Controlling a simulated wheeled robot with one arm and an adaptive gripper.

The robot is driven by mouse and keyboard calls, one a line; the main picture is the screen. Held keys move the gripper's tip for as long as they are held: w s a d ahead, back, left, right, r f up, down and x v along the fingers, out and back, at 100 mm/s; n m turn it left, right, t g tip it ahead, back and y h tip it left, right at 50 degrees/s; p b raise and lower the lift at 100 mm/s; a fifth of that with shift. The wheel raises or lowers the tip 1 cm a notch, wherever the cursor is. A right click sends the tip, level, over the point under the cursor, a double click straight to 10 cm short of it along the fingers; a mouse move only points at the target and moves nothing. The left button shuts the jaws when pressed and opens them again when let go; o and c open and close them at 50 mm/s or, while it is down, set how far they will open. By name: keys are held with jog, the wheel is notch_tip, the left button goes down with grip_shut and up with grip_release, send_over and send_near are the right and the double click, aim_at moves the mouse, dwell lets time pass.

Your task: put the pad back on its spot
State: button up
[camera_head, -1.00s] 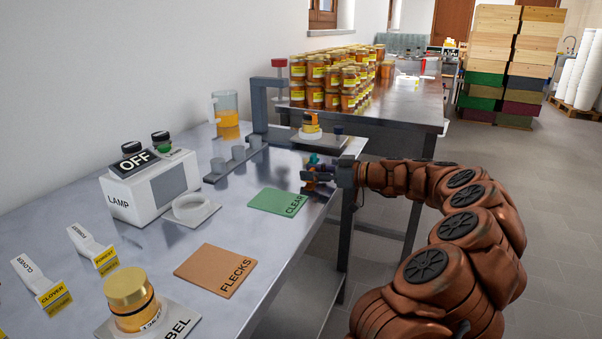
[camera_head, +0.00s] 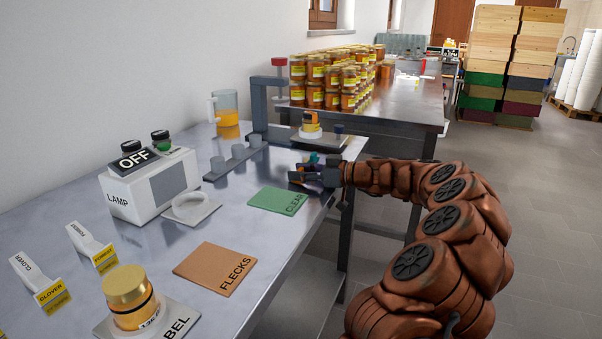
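My gripper (camera_head: 302,176) is low over the right edge of the near bench, just behind the green CLEAR mat (camera_head: 275,201). It points left. Small purple and teal patches show at its fingers; I cannot tell whether they belong to a held pad or to the gripper itself. Whether the fingers are open or shut is too small to see. No pad can be made out for certain, and no marked spot for it. The gripper hides part of the bench behind it.
A brown FLECKS mat (camera_head: 215,269), a jar (camera_head: 130,297) on a LABEL plate, the LAMP box (camera_head: 150,183) reading OFF, a white ring (camera_head: 190,207), a grey rack (camera_head: 235,162) and a jug (camera_head: 225,114) stand on the bench. A jar on a stand (camera_head: 311,125) is behind the gripper.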

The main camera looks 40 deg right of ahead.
jog(key=shift+o, duration=0.8)
jog(key=shift+r, duration=0.2)
jog(key=v, duration=1.2)
jog(key=shift+p, duration=0.35)
